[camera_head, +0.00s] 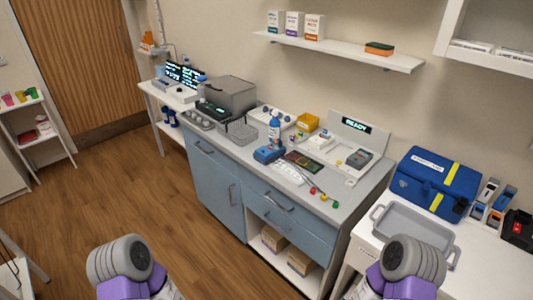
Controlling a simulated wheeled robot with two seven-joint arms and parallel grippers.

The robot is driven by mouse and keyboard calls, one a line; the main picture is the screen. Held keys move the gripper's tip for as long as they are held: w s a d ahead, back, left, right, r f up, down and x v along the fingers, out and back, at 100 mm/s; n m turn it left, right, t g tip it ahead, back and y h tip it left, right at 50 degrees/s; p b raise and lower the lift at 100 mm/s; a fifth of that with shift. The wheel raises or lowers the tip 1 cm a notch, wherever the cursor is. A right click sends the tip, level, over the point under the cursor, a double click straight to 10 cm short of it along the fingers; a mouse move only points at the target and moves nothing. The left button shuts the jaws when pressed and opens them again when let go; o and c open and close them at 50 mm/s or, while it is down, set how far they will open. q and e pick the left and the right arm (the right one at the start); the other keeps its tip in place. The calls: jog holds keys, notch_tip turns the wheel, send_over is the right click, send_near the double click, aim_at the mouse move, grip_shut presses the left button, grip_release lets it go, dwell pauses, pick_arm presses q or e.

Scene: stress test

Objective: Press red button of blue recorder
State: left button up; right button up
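A small blue device (268,154), which looks like the blue recorder, sits on the grey counter top (225,150) in the head view, just in front of a blue bottle (274,130). It is too small to make out a red button on it. Two of my arm parts, grey ridged rounded ends with purple below, show at the bottom left and bottom right. No gripper fingers show in this view. Both arm parts are well short of the blue device, in front of the cabinet.
The counter also holds a dark grey box machine (230,95), a wire basket (238,132), a white keypad (288,173), a station with a "READY" display (355,124) and small coloured pieces (323,197). A grey tray (412,232) and blue case (436,183) stand right. Wooden floor is clear at left.

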dwell(0.3)
grip_shut()
dwell(1.6)
